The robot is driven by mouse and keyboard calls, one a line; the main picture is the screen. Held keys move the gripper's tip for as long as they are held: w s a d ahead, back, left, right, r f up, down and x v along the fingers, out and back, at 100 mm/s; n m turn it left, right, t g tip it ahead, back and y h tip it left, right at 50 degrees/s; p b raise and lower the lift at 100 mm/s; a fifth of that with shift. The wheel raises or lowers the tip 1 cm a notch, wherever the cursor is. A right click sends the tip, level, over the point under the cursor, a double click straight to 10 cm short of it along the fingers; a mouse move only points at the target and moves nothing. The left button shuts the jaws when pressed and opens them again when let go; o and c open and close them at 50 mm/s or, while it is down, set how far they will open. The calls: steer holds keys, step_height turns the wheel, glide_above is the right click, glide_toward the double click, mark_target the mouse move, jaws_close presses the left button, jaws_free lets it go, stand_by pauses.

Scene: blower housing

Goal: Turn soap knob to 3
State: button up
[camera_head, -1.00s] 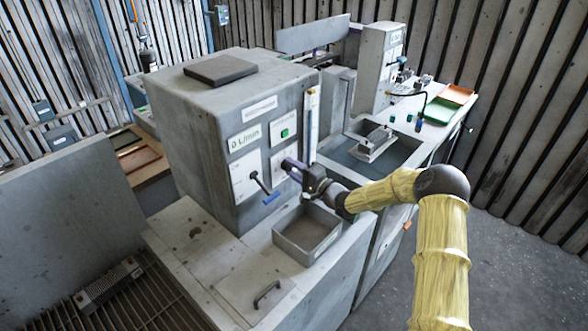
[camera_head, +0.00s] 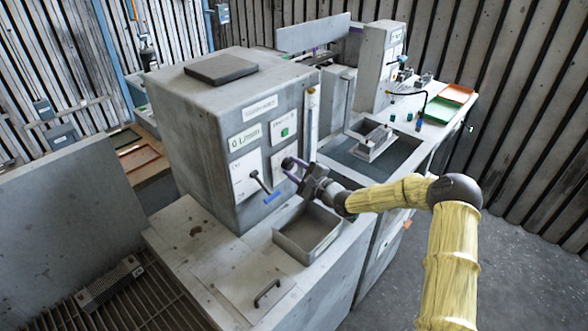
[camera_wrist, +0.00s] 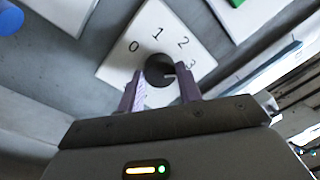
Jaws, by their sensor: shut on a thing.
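The soap knob (camera_wrist: 158,66) is a round black knob on a white dial plate (camera_wrist: 122,62) marked 0, 1, 2 and 3. A short pale mark on the knob is on its right side, near the 3 side of the dial; whether it lines up exactly with 3 I cannot tell. My gripper (camera_wrist: 160,88) has its purple fingers on either side of the knob, shut on it. In the head view my gripper (camera_head: 291,172) is at the front of the grey cabinet (camera_head: 190,130), and the knob there is mostly hidden by the fingers.
A lever with a blue handle (camera_head: 272,197) is just left of my gripper. A green button (camera_head: 285,132) is above it. An open grey tray (camera_head: 307,232) lies below my wrist. A basin (camera_head: 372,155) is to the right, with green and orange trays (camera_head: 455,94) beyond.

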steer(key=shift+d, duration=0.1)
steer(key=o, duration=1)
steer(key=b+v, duration=0.3)
steer(key=v, duration=1.4)
steer(key=shift+s+d+f+b, duration=0.1)
steer(key=shift+s+f+b, duration=0.05)
steer(key=shift+b, duration=0.15)
